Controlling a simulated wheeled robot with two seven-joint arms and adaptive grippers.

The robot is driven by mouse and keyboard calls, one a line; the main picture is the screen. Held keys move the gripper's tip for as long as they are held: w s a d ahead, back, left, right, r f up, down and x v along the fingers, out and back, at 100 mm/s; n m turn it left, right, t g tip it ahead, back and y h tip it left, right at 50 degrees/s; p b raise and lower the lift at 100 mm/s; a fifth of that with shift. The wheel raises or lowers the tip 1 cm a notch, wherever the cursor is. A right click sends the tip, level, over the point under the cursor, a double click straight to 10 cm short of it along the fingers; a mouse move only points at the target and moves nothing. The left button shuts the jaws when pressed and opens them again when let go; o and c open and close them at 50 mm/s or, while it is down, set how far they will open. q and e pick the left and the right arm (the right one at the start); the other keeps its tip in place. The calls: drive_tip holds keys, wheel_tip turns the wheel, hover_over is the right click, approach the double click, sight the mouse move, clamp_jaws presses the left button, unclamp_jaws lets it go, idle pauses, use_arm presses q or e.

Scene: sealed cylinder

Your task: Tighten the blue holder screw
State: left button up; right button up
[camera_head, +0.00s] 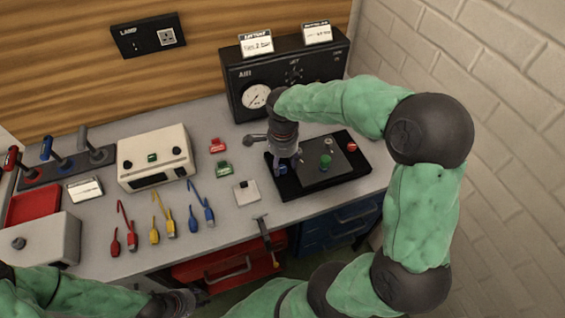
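A small blue part (282,170), which looks like the blue holder screw, shows on the left side of a flat black holder (318,182) on the bench. My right gripper (287,165) points down right over it, with its fingers at or beside the blue part. The fingers and wrist hide most of that spot, so I cannot tell whether they grip it. A green knob (326,160) and a red knob (351,146) sit on the same holder. My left gripper (198,300) is low at the bottom edge, in front of the bench, and its fingers are unclear.
A black gauge box (238,92) stands behind the holder. A white box (150,158), coloured cables (162,215), small red and green blocks (222,167) and a white switch plate (246,191) lie to the left. A clamp-like tool (266,240) is at the front edge.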

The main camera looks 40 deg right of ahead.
sight(283, 167)
drive_tip(key=shift+a+f, duration=0.1)
drive_tip(key=shift+f, duration=0.05)
drive_tip(key=shift+s, duration=0.1)
wheel_tip(283, 167, up, 12)
idle(0.6)
idle(0.4)
